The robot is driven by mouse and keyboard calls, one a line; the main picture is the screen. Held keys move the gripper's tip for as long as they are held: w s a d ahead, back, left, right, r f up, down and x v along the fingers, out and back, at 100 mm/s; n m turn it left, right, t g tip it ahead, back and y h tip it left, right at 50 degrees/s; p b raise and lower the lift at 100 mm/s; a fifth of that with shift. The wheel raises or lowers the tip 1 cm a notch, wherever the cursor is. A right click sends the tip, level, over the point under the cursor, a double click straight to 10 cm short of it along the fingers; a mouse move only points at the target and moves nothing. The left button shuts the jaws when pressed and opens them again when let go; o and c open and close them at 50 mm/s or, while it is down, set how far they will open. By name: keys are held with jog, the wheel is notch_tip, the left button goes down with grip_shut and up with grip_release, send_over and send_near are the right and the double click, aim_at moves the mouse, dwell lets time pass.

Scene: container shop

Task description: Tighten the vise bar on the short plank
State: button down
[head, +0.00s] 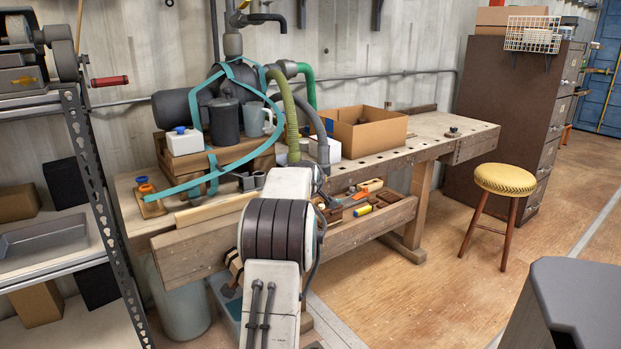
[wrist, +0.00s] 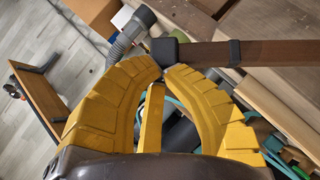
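A brown bar (wrist: 252,54) with dark end pieces runs across the upper right of the wrist view; it looks like the vise bar. My yellow gripper (wrist: 166,69) has its curved fingers drawn close together at the tips, right at the bar's dark left end. I cannot tell whether they touch or hold it. A pale plank (head: 218,207) lies along the bench's front left edge. A pale wooden strip (wrist: 280,112), perhaps the same plank, slants at the right of the wrist view. In the head view my arm hides the gripper and the vise.
Hand tools fill the shelf below. A metal rack (head: 97,195) stands left, a yellow stool (head: 504,180) right. The floor between bench and stool is clear.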

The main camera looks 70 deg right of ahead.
jog(key=shift+s+d+f, duration=0.2)
jog(key=shift+s+d, duration=0.05)
jog(key=shift+d, duration=0.1)
jog(key=shift+r, duration=0.1)
dwell(0.3)
